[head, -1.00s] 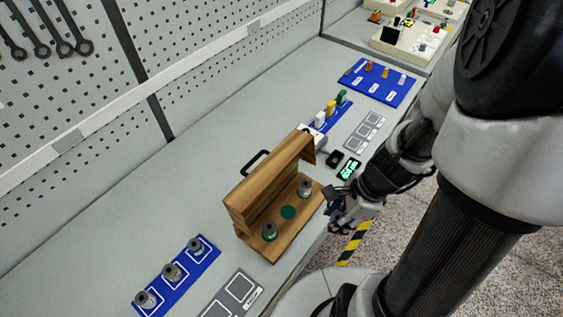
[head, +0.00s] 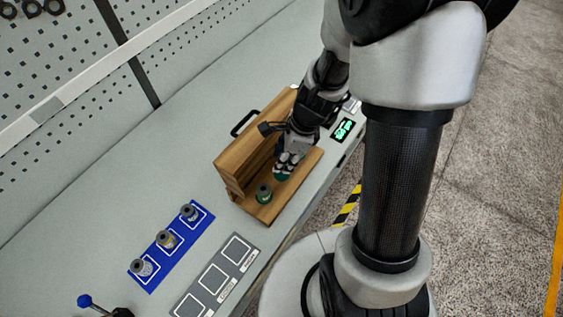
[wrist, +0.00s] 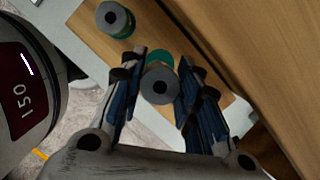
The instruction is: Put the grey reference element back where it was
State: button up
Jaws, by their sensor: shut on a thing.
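The grey reference element (wrist: 159,84) is a small round spindle with a dark hole in its top. In the wrist view it sits between the blue-padded fingers of my gripper (wrist: 160,68), which is shut on it. I cannot tell whether the element touches the base. A green-sided spindle (head: 264,193) stands on the same base; it also shows in the wrist view (wrist: 115,19).
The stand's tall wooden wall (head: 232,173) is close behind my gripper. A blue mat (head: 183,245) holds several spindles at left. A grey mat with empty outlined squares (head: 217,277) lies in front. A green-lit display (head: 345,129) is at right.

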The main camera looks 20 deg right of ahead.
notch_tip(320, 180, down, 2)
jog(key=shift+f+b, duration=0.15)
jog(key=shift+b, duration=0.25)
jog(key=shift+w+a+f, duration=0.15)
jog(key=shift+w+a, duration=0.05)
jog(key=shift+w, duration=0.1)
jog(key=shift+f+b, duration=0.45)
jog(key=shift+f, duration=0.05)
jog(key=o, duration=1.2)
jog(key=shift+c, duration=0.2)
